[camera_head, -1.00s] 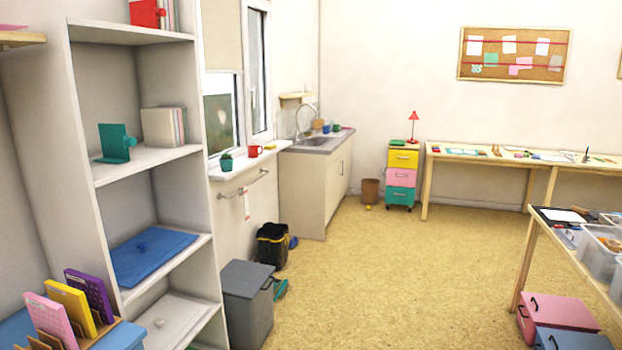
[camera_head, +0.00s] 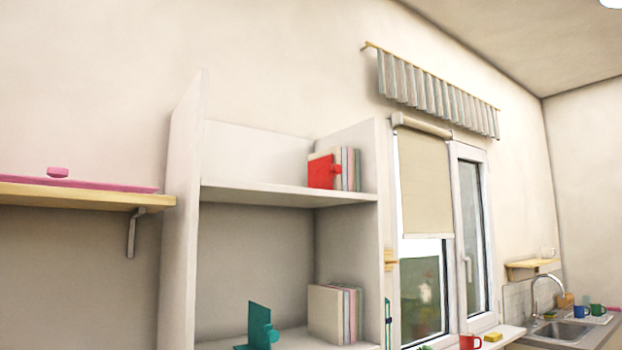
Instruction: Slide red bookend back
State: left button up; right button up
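The red bookend (camera_head: 322,172) stands on the top shelf (camera_head: 290,196) of the white shelf unit, towards its right side. It has a round red knob on its right face. It stands in front of a few upright books (camera_head: 350,168), and I cannot tell whether it touches them. Neither of my grippers is in view.
A teal bookend (camera_head: 260,325) stands on the shelf below, left of more books (camera_head: 326,313). A wooden wall shelf (camera_head: 80,196) with a flat pink thing (camera_head: 100,184) is at left. A window (camera_head: 425,195) is right of the unit. The top shelf's left part is bare.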

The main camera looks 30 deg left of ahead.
aim_at(321, 172)
jog(key=i+l+u, duration=0.1)
jog(key=i+u, duration=0.2)
jog(key=i, duration=0.15)
jog(key=i+l+u, duration=0.2)
jog(key=i+u, duration=0.15)
jog(key=i+l+u, duration=0.3)
jog(key=i, duration=0.15)
